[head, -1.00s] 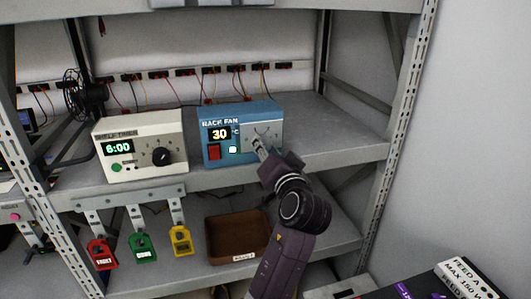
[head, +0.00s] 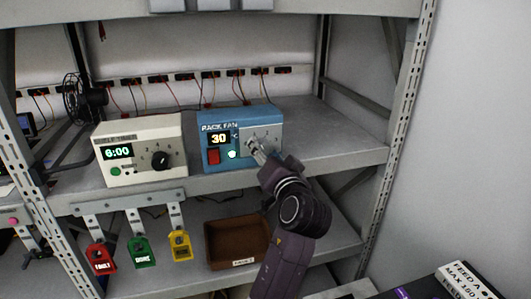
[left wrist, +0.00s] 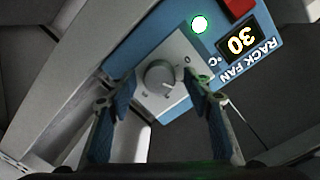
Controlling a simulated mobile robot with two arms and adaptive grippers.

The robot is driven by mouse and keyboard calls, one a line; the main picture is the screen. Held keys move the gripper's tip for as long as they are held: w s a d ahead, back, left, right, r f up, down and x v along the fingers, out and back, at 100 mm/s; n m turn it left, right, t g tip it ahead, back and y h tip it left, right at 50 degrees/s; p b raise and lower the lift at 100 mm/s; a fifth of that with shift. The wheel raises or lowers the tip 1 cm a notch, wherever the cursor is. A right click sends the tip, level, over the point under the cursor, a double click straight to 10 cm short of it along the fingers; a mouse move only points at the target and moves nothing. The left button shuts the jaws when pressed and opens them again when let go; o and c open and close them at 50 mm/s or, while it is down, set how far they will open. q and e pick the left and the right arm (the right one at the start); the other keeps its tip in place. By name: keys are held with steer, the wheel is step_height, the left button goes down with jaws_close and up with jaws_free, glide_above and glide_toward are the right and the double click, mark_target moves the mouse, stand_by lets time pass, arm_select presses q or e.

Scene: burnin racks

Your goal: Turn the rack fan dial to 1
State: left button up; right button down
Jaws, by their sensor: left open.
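The blue rack fan box (head: 222,121) stands on the middle shelf, its display reading 30 °C above a red switch (head: 213,156) and a lit green-white lamp (head: 232,154). Its round grey dial (left wrist: 160,77) sits on a pale plate with small marks, shown rotated in the left wrist view. I cannot read the dial's setting. My left gripper (head: 257,151) is open in front of the plate and hides most of the dial in the head view. In the left wrist view the fingers (left wrist: 160,94) are on either side of the dial; contact is not clear. My right gripper is not in view.
A cream timer box (head: 128,128) reading 6:00, with a black dial, stands left of the fan box. Red, green and yellow tags hang below the shelf. A brown tray (head: 236,263) lies on the lower shelf. The shelf right of the fan box is clear.

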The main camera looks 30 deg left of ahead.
arm_select(q)
step_height(320, 180, up, 10)
steer(key=shift+f, duration=0.1)
steer(key=shift+d, duration=0.15)
stand_by(0.4)
